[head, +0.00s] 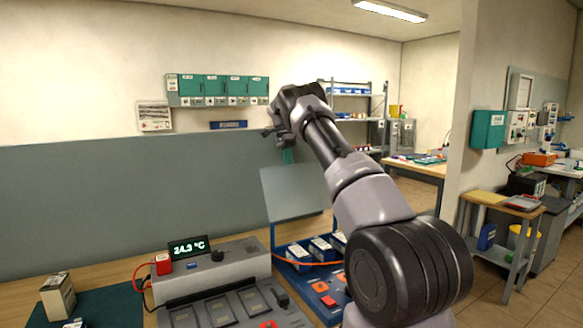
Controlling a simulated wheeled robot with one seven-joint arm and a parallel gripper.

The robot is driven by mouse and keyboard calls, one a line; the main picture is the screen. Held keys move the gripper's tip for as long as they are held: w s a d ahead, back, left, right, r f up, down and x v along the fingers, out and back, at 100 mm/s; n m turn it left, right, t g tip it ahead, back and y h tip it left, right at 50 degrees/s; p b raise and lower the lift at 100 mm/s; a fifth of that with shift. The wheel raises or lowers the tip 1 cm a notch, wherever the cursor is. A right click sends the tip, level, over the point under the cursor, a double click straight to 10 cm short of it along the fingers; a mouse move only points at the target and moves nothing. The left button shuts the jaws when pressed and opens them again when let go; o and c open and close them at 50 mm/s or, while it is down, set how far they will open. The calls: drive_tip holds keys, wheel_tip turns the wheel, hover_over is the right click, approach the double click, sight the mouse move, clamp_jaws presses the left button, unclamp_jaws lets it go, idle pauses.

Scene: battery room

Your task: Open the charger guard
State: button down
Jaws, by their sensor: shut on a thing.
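The charger guard (294,192) is a pale grey-blue panel standing raised, close to upright, at the back of the blue charger (279,262). A small teal handle (288,157) shows at the panel's top edge. My gripper (284,142) is at that edge, above the panel, and is shut on the handle. The fingertips are small and dark here, so the exact contact is hard to see. White-topped battery blocks sit in the open charger below the panel, with orange parts at its front. My arm hides the charger's right side.
A battery (57,296) stands on a dark mat at the far left. Teal wall cabinets (222,86) hang behind.

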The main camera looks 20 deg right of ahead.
drive_tip(key=shift+w, duration=0.15)
drive_tip(key=c, duration=0.9)
unclamp_jaws()
